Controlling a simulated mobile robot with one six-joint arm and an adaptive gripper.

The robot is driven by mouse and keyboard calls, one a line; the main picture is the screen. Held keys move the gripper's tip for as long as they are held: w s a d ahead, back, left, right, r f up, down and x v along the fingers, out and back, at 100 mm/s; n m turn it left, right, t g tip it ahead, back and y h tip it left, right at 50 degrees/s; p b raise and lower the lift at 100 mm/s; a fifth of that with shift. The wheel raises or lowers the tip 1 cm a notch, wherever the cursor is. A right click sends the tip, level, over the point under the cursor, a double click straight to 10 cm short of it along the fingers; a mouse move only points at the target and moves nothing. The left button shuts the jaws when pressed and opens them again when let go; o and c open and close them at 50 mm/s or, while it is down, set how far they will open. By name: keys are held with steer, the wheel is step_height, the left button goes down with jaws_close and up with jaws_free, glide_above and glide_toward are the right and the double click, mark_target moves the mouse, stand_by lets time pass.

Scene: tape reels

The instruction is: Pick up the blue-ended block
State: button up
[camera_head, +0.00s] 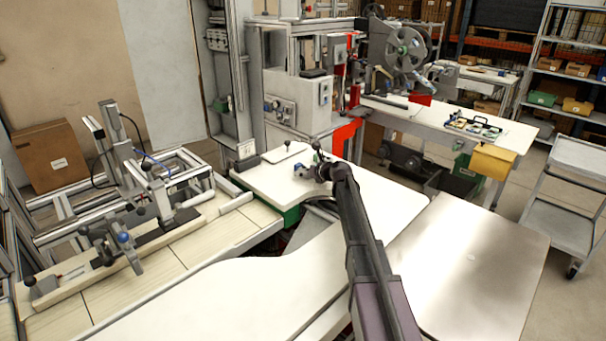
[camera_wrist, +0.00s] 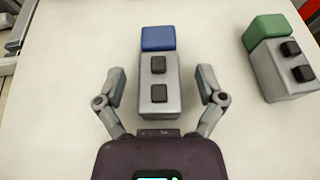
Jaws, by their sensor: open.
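The blue-ended block (camera_wrist: 159,83) is a grey block with two black knobs on top and a blue end pointing away from my gripper. It lies on a white tabletop (camera_wrist: 85,60). My gripper (camera_wrist: 160,80) is open, with one finger on each side of the grey body and gaps visible on both sides. In the head view, my gripper (camera_head: 312,170) is at the end of my outstretched arm over the white table (camera_head: 265,182). A small blue part of the block (camera_head: 300,170) shows beside it; the rest is hidden.
A similar green-ended block (camera_wrist: 280,62) lies to the right in the wrist view, apart from the gripper. A machine frame (camera_head: 295,95) stands behind the table. A metal fixture (camera_head: 130,190) stands to the left.

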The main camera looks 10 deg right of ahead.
steer(key=shift+w+a+f, duration=0.25)
steer(key=shift+w+a, duration=0.1)
steer(key=shift+w, duration=0.1)
jaws_close()
stand_by(0.3)
steer(key=shift+d+r, duration=0.1)
steer(key=shift+r, duration=0.1)
step_height(320, 180, up, 3)
steer(key=p, duration=0.3)
steer(key=shift+f, duration=0.1)
steer(key=s+d+r+p, duration=0.2)
steer(key=s, duration=1.4)
steer(key=shift+d, duration=0.1)
